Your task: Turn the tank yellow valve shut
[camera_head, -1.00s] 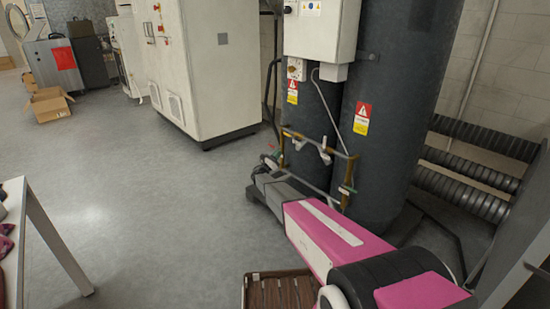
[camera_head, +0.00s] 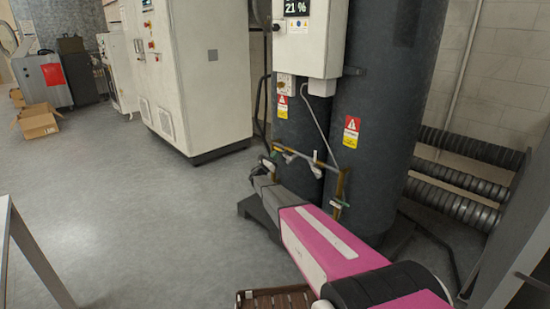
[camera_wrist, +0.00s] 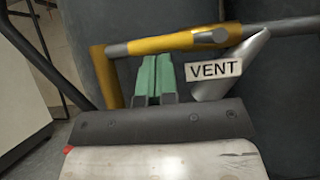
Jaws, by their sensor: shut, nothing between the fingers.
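Two dark grey tanks (camera_head: 384,100) stand side by side. A yellow-brass pipe frame (camera_head: 340,187) runs across their front, with small pale levers (camera_head: 316,165) on it. In the wrist view the yellow pipe (camera_wrist: 165,44) crosses close beyond my fingers and bends down at the left. A pale grey lever (camera_wrist: 248,52) with a "VENT" label (camera_wrist: 213,71) hangs just right of my fingers. My gripper (camera_wrist: 155,78) has green fingertips, shut together and empty, just under the pipe. I cannot tell whether they touch it. No separate yellow valve handle can be made out.
A control box (camera_head: 309,45) is mounted on the tanks above the pipe frame. A white cabinet (camera_head: 210,85) stands left of the tanks. Black ribbed rolls (camera_head: 455,185) lie at the right.

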